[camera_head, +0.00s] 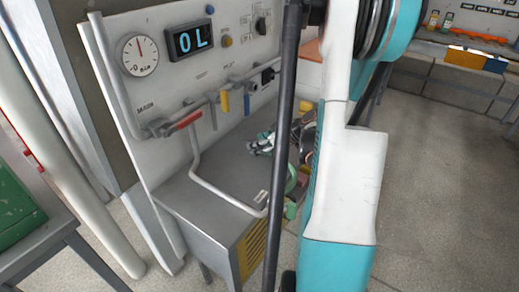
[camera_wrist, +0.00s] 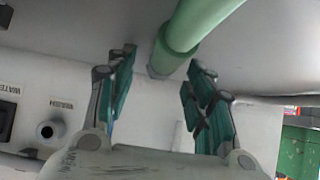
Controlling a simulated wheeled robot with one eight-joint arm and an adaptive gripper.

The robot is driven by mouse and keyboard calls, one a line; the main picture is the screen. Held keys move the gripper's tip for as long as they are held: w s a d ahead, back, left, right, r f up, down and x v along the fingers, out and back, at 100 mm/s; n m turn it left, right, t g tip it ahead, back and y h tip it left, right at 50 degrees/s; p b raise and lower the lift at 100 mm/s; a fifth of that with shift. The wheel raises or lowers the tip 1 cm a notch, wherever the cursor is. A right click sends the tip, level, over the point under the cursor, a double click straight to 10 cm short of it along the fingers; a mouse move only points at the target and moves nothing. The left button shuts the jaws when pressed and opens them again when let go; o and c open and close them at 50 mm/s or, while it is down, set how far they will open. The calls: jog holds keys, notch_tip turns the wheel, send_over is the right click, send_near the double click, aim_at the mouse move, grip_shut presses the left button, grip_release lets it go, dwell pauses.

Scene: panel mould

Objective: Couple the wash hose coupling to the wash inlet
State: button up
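In the wrist view a green hose (camera_wrist: 205,18) comes down from the top edge. A thicker green sleeve with a grey end (camera_wrist: 165,62), apparently the wash hose coupling, is at its lower end. My gripper (camera_wrist: 159,64) is open, with one teal finger on each side of the coupling in the picture. Gaps show on both sides, so it is not gripped. A round port (camera_wrist: 48,131) sits on the pale panel at left under a small, hard-to-read label; I cannot tell whether it is the wash inlet. In the head view my gripper (camera_head: 264,143) is over the grey bench, partly hidden by my arm.
The grey bench (camera_head: 225,180) stands against the panel (camera_head: 150,90), which carries a gauge (camera_head: 139,55), a display (camera_head: 190,40), a red-handled valve (camera_head: 186,121) and a yellow lever (camera_head: 225,101). A bent pipe (camera_head: 215,190) runs over the bench. Open floor (camera_head: 430,190) lies at right.

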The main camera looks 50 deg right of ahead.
grip_shut()
jog(key=shift+r+p, duration=2.05)
jog(key=shift+r, duration=0.95)
